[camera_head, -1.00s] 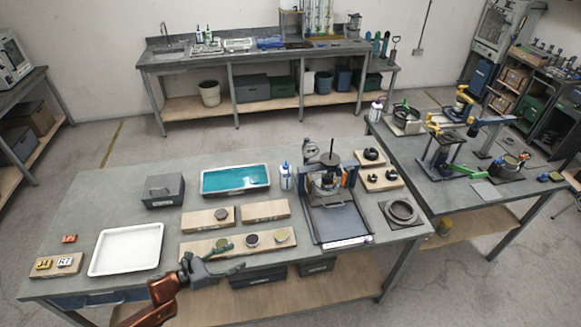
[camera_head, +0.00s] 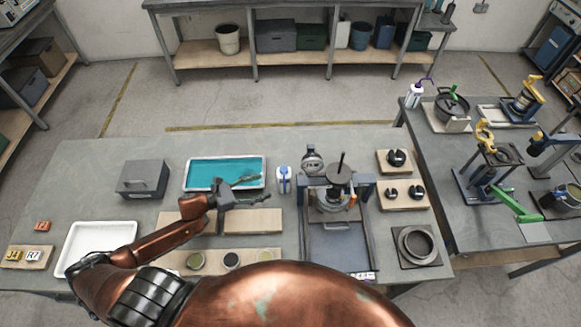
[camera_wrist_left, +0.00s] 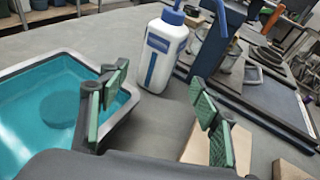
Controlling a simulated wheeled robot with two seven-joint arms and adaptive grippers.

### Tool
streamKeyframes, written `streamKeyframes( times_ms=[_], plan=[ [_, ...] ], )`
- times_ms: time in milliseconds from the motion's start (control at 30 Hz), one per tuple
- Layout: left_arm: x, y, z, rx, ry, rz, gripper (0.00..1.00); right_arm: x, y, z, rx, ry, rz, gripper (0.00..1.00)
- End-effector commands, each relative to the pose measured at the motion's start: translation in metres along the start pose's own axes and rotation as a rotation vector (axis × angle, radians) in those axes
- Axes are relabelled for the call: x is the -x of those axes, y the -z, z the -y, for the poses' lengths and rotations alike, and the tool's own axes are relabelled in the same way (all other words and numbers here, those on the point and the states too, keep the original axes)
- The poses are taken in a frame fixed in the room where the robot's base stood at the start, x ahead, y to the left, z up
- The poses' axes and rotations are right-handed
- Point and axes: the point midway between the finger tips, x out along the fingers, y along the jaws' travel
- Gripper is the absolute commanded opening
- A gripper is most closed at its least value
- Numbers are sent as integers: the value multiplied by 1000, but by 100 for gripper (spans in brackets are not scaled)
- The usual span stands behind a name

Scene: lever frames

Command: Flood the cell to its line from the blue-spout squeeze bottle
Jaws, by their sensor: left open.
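The squeeze bottle (camera_head: 284,180) is white with a blue cap and spout and stands upright on the bench, right of the teal tray. In the left wrist view the bottle (camera_wrist_left: 161,52) stands beyond the fingertips, a little apart from them. My left gripper (camera_head: 244,186) is open and empty, left of the bottle near the tray's front right corner; its green-padded fingers (camera_wrist_left: 158,103) are spread wide. The cell (camera_head: 338,203) appears to sit in the lever frame right of the bottle, under a dark round plate; its line and water level cannot be made out. My right gripper is out of view.
The teal-filled tray (camera_head: 198,186) lies left of the bottle. Wooden boards (camera_head: 262,222) lie in front, partly behind my left arm. The lever frame (camera_head: 364,237) stands close to the bottle's right. Another bottle with a purple spout (camera_head: 415,95) stands on the right bench.

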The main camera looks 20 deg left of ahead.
Motion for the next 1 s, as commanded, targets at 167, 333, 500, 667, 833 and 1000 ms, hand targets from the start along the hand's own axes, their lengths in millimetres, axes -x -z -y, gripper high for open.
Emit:
streamKeyframes(
  times_ms=[167,333,500,667,833,1000],
  plan=[
    [-9,0,0,0,1,2,58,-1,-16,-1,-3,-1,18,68],
    [-27,0,0,0,1,2,58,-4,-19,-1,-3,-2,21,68],
    [-46,0,0,0,1,3,58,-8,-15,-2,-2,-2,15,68],
    [-64,1,0,0,0,2,58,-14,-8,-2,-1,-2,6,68],
    [-83,2,0,0,-2,1,58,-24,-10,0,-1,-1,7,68],
    [-98,2,0,1,-2,1,58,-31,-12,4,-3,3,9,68]
  ],
)
